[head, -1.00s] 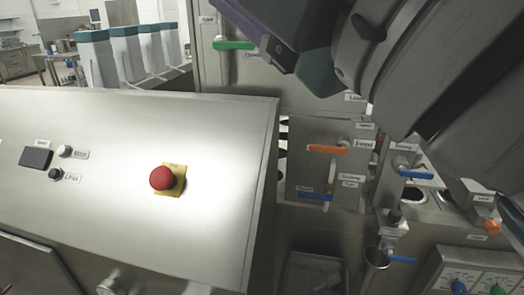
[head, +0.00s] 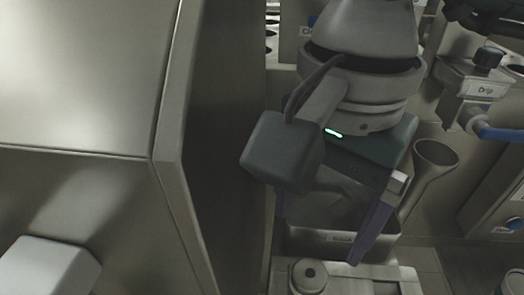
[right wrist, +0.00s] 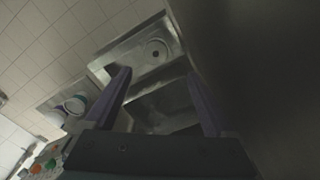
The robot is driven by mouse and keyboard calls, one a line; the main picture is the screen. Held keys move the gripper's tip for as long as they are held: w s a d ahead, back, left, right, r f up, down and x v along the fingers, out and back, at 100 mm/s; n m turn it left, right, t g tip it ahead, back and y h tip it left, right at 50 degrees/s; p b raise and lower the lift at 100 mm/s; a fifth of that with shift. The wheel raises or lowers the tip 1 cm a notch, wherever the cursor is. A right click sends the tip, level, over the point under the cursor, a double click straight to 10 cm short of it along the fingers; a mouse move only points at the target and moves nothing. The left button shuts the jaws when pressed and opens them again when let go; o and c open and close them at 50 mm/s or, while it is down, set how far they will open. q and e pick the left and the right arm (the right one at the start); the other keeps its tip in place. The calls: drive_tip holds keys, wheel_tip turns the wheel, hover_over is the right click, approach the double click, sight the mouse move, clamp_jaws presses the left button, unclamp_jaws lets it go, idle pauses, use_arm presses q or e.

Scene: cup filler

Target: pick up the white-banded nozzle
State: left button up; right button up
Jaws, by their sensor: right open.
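I cannot make out a white-banded nozzle in either view. My right gripper (head: 318,238) points down with its two purple fingers apart and nothing between them. It is over an open metal bin (head: 342,240) with a small label on its front. In the right wrist view the gripper (right wrist: 157,75) is open above the bin (right wrist: 160,103), whose inside is dark; I see no clear object in it. My gripper body hides much of the bin in the head view. My left gripper is not in view.
A large steel cabinet (head: 100,70) stands close on the left. A metal fixture with a round holed part (head: 310,273) lies in front of the bin. A metal funnel (head: 436,155) and a blue-handled valve (head: 497,131) are at the right. Tiled floor shows in the wrist view.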

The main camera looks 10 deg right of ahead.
hover_over(309, 273)
wheel_tip(309, 273, down, 5)
drive_tip(key=shift+s+d+r, duration=0.1)
wheel_tip(309, 273, down, 6)
drive_tip(key=shift+r+b, duration=0.25)
drive_tip(key=shift+b, duration=0.2)
drive_tip(key=c, duration=0.6)
clamp_jaws()
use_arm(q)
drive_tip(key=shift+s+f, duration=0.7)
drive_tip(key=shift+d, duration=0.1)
use_arm(e)
drive_tip(key=shift+r, duration=0.1)
